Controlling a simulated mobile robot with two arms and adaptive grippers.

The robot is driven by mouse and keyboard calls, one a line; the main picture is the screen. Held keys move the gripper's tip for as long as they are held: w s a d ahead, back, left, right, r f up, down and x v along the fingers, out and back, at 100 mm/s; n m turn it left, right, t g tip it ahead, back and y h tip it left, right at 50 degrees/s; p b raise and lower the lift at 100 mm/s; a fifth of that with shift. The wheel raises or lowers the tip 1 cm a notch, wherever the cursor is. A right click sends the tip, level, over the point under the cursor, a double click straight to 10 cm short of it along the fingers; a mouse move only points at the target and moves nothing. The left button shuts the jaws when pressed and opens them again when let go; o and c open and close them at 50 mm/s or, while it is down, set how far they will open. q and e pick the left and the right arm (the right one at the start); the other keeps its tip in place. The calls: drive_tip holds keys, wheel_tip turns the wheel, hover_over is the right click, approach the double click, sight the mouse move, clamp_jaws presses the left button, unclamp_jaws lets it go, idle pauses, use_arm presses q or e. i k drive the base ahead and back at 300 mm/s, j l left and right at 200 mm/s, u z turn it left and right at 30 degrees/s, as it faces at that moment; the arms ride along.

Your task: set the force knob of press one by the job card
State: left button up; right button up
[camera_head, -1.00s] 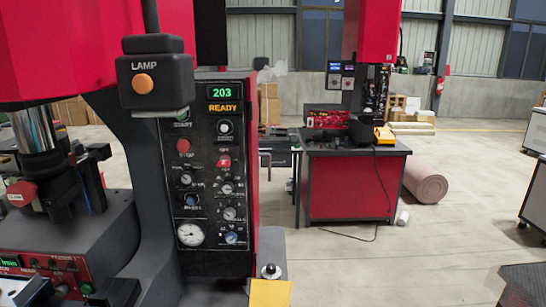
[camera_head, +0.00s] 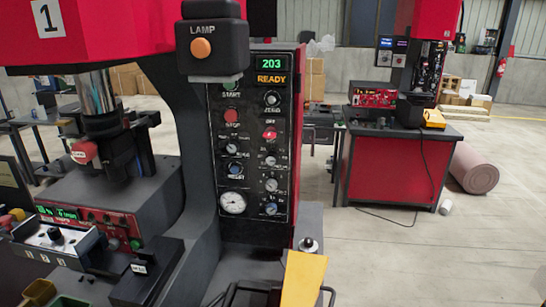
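Press one, red with a "1" plate (camera_head: 49,18), fills the left. Its black control panel (camera_head: 249,150) shows green "203" (camera_head: 271,63) and amber "READY" (camera_head: 271,79). Below are a red STOP button (camera_head: 232,116), a red-marked selector (camera_head: 269,133), a blue-capped RESET knob (camera_head: 235,169), a round gauge (camera_head: 232,203) and several small grey knobs, including one at right (camera_head: 270,184). Most knob labels are too small to read, so I cannot tell which is the force knob. A blank-looking yellow card (camera_head: 303,278) stands at the bottom; I cannot tell if it is the job card. Neither gripper is recognisable.
A lamp box (camera_head: 212,48) juts out at the panel's upper left. A dark bar frame (camera_head: 262,289) lies around the card's base.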

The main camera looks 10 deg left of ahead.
sight(271, 159)
drive_tip(key=j+u, duration=0.2)
drive_tip(key=u, duration=0.55)
drive_tip(key=i+j+u, duration=0.1)
drive_tip(key=j+u, duration=0.15)
drive_tip(key=j, duration=0.2)
drive_tip(key=i+j+u, duration=0.25)
drive_tip(key=j, duration=0.15)
drive_tip(key=i+j+u, duration=0.1)
drive_tip(key=j+u, duration=0.15)
drive_tip(key=j, duration=0.15)
drive_tip(key=i+j, duration=0.15)
drive_tip(key=j, duration=0.15)
drive_tip(key=i+j, duration=0.15)
drive_tip(key=j, duration=0.15)
drive_tip(key=z, duration=2.2)
